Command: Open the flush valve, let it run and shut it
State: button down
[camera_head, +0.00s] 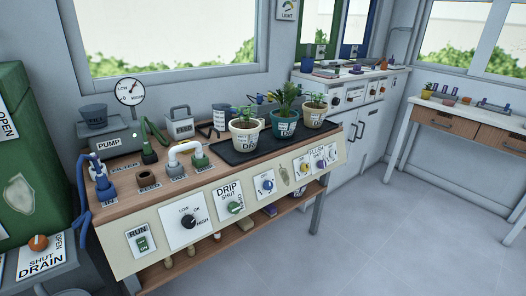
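The bench front carries a pale control panel (208,250). Further left are a blue knob (267,185), a green DRIP knob (235,207) near the word SHUT, a black LOW-OK-HIGH knob (188,221) and a green RUN switch (142,243). The flush knob's setting is too small to read. My gripper is not in view.
Three potted plants (244,138) stand on a black tray (232,155). The pump (108,144), a pressure gauge (130,91) and pipe fittings are at the bench's left. An orange DRAIN knob (38,242) is at lower left. The floor (390,235) at right is clear.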

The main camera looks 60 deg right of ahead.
aim_at(321, 163)
jog(key=z, duration=1.95)
